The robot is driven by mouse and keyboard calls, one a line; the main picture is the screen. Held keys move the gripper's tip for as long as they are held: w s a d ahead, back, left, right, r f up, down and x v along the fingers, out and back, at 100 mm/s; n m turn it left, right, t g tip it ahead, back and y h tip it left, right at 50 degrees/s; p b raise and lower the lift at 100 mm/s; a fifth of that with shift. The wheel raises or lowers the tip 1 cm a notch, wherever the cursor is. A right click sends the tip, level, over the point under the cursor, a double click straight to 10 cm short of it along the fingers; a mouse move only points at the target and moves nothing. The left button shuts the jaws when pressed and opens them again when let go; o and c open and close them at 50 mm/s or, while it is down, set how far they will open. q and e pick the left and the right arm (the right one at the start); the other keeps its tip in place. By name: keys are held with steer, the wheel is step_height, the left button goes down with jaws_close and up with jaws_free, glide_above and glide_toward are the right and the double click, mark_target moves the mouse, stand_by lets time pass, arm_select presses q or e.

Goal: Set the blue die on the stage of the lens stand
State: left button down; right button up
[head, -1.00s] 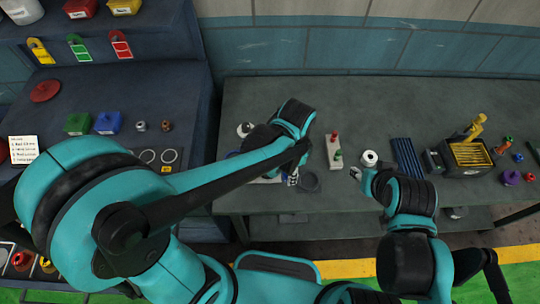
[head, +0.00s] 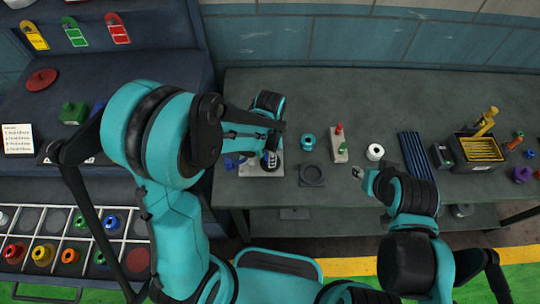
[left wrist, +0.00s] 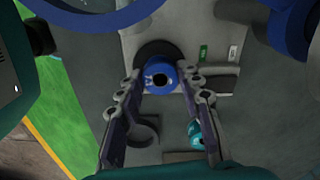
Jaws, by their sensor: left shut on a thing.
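The blue die (left wrist: 159,78), a round piece with a central hole, is between the fingertips of my left gripper (left wrist: 160,84), which is shut on it. In the left wrist view it is over the dark round stage (left wrist: 150,48) of the lens stand; I cannot tell whether they touch. The stand's pale base (left wrist: 214,82) also shows in the head view (head: 247,171). There, my left gripper (head: 270,160) is above the base and the arm hides part of the stand. My right gripper (head: 357,173) is near the bench's front edge, its jaws too small to judge.
A teal die (head: 308,142) and a dark ring holder (head: 312,175) are right of the stand. Further right are a pale block with red and green pieces (head: 339,150), a white spool (head: 375,152) and a yellow-topped box (head: 480,148). The bench's back strip is clear.

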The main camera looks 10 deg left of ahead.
arm_select(q)
steer(key=shift+s+r, duration=0.1)
steer(key=shift+f, duration=0.2)
steer(key=c, duration=1)
jaws_free()
steer(key=shift+r, duration=0.1)
steer(key=shift+r, duration=0.2)
step_height(320, 180, up, 11)
steer(key=p, duration=0.3)
steer(key=s+a+r+n+t, duration=0.2)
steer(key=s+n, duration=0.1)
steer(key=n, duration=0.1)
steer(key=s+a+r+n+t, duration=0.2)
steer(key=s+a+r+n, duration=0.1)
steer(key=n, duration=0.2)
steer(key=s+a+r+n+t, duration=0.3)
steer(key=n, duration=0.1)
steer(key=shift+s+a+r, duration=0.15)
steer(key=shift+s+a, duration=0.1)
steer(key=shift+s, duration=0.1)
